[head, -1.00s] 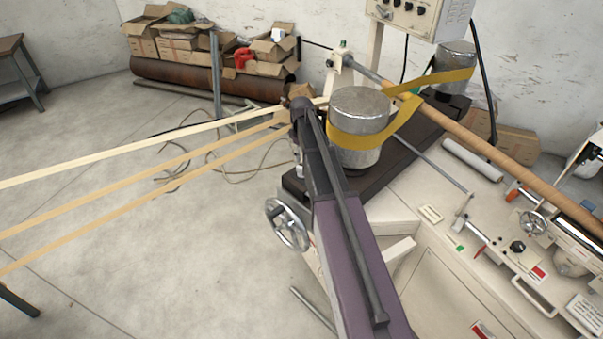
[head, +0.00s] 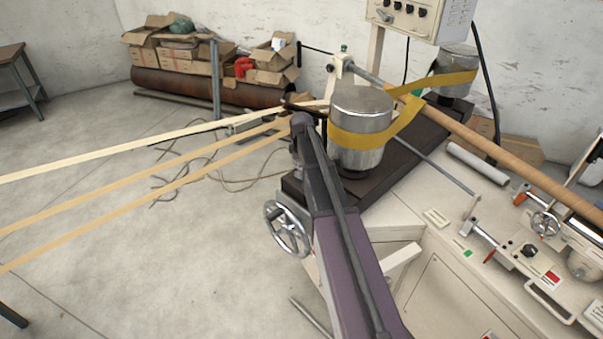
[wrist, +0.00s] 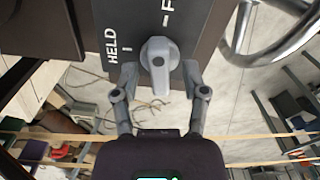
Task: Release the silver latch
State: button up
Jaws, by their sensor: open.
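The silver latch (wrist: 159,62) shows in the wrist view as a short grey lever on a round hub, on a dark plate (wrist: 203,42) with white lettering. One label reads HELD; another, beginning with F, is cut off at the top. The lever's free end points down in the picture, toward my gripper. My gripper (wrist: 158,76) is open, with one finger on each side of the lever. I cannot tell whether either finger touches it. In the head view my arm hides the latch and my fingers cannot be made out.
A chrome handwheel (head: 287,229) stands beside my arm, and its rim (wrist: 247,45) curves close to the plate. A metal drum (head: 361,105) with a yellow band (head: 358,141) sits on the dark machine bed. Pale strips (head: 150,205) stretch left. The floor at left is mostly clear.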

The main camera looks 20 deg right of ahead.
dwell(0.3)
grip_shut()
jog(key=shift+m, duration=1.3)
grip_release()
jog(key=shift+n, duration=0.3)
